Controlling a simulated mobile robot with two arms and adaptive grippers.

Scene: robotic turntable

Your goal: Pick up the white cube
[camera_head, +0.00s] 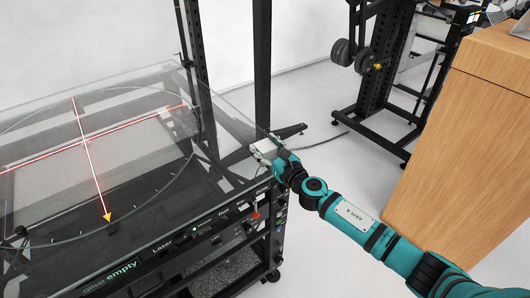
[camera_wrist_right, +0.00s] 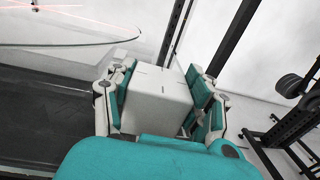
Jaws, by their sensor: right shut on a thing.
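The white cube (camera_wrist_right: 158,98) fills the middle of the right wrist view, between the teal pads of my right gripper (camera_wrist_right: 160,95). The gripper is shut on it, with a pad against each side. In the head view my right gripper (camera_head: 272,155) is at the right corner of the glass-topped turntable, and the cube (camera_head: 264,148) shows as a small pale block at its fingers. I cannot tell whether the cube is clear of the glass. My left gripper is not in view.
The turntable's glass top (camera_head: 225,128) has red laser lines and a yellow arrow (camera_head: 107,217). Its front panel has knobs and a red-tipped lever (camera_head: 256,215). A wooden cabinet (camera_head: 465,150) stands at the right, a black weight rack (camera_head: 378,80) behind. Grey floor lies between.

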